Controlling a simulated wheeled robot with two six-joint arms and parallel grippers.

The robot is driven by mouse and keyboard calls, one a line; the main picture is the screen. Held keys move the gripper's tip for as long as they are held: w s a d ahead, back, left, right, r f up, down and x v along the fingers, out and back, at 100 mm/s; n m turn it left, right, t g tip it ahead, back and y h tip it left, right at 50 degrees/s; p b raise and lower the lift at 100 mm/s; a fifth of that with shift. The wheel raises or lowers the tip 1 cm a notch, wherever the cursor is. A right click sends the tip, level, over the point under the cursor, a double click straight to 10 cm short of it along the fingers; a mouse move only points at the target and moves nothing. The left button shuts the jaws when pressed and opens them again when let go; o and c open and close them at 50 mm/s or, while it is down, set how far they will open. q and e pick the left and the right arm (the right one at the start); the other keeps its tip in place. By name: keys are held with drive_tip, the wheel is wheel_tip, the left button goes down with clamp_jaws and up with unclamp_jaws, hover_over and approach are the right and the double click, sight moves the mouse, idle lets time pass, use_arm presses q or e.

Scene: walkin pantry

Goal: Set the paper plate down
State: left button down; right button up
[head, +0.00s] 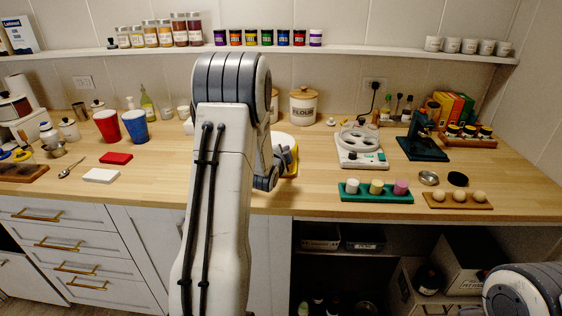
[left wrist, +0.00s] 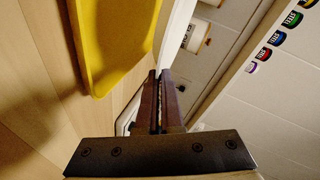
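The white paper plate (head: 283,137) shows only in part behind my left arm in the head view, over the counter's middle. In the left wrist view the plate (left wrist: 177,38) is a thin white strip, seen nearly edge-on, running up from the fingertips. My left gripper (left wrist: 158,76) has its dark fingers close together, apparently on the plate's edge. A yellow object (left wrist: 112,42) lies beside the plate; part of it (head: 291,165) shows past my arm in the head view. Contact between the plate and counter is hidden. My right gripper is out of the picture.
The wooden counter (head: 230,203) has red and blue cups on the left. A white appliance (head: 361,145), a green tray of small jars (head: 376,196) and a dark blue machine (head: 423,140) stand on the right. A flour canister (head: 303,105) stands behind.

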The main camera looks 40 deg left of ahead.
use_arm(q)
drive_tip(key=shift+w+a+f, duration=0.1)
drive_tip(key=shift+a+f, duration=0.35)
drive_tip(key=shift+a, duration=0.25)
wheel_tip(320, 180, down, 4)
drive_tip(key=shift+f, duration=0.1)
drive_tip(key=c, duration=1.3)
unclamp_jaws()
drive_tip(key=shift+c, duration=0.2)
